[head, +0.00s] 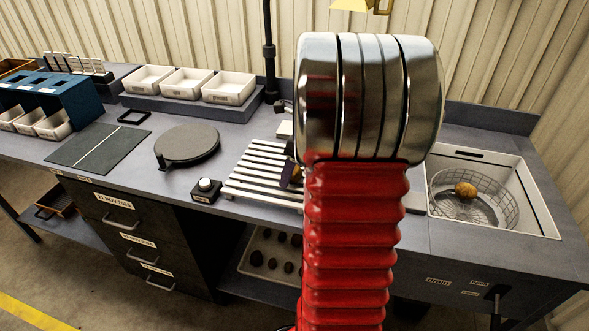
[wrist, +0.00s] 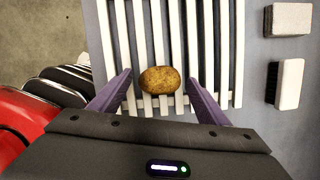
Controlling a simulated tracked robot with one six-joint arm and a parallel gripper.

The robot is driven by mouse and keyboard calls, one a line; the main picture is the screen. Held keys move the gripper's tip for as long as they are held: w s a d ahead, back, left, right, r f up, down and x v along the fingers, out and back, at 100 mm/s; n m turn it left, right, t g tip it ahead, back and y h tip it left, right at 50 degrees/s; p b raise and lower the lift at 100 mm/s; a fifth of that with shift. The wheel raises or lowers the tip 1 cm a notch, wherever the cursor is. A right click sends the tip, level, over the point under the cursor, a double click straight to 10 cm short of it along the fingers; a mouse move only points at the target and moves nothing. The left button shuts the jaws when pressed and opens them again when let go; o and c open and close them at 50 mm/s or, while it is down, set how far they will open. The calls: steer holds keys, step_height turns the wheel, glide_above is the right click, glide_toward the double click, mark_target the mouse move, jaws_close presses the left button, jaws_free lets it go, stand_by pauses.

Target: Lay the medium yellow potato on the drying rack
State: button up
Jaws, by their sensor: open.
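A yellow-brown potato (wrist: 160,80) lies on the white slats of the drying rack (wrist: 206,40) in the wrist view, near the rack's near end. My gripper (wrist: 159,77) is open, with one purple finger on each side of the potato and visible gaps between. In the head view the drying rack (head: 255,178) stands mid-bench, its right part hidden behind my arm. The potato on the rack is hidden there; only a bit of a dark purple finger (head: 290,173) shows. Another yellow-brown potato (head: 465,190) sits in the wire basket (head: 445,208) at the right.
The basket stands in a white sink (head: 541,217). Left of the rack are a round grey plate (head: 188,146) and a small knob box (head: 206,190). White trays (head: 186,82) stand behind. A pale block (wrist: 291,19) and a dark-bristled brush (wrist: 286,84) lie right of the rack.

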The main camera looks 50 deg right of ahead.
steer(key=v, duration=1.2)
steer(key=shift+f, duration=0.1)
stand_by(0.4)
steer(key=a+r+n+h, duration=0.1)
steer(key=a+r+n, duration=0.1)
steer(key=a+n, duration=1.45)
steer(key=s+a+f+n+t, duration=0.1)
steer(key=s+a+n, duration=0.3)
steer(key=a+n, duration=0.4)
steer(key=s+a+f+n+t, duration=0.1)
steer(key=s+a+n, duration=0.3)
steer(key=a+n, duration=0.4)
steer(key=a+f, duration=0.1)
steer(key=a, duration=0.2)
steer(key=shift+t, duration=0.4)
steer(key=shift+n, duration=0.25)
steer(key=shift+c, duration=0.3)
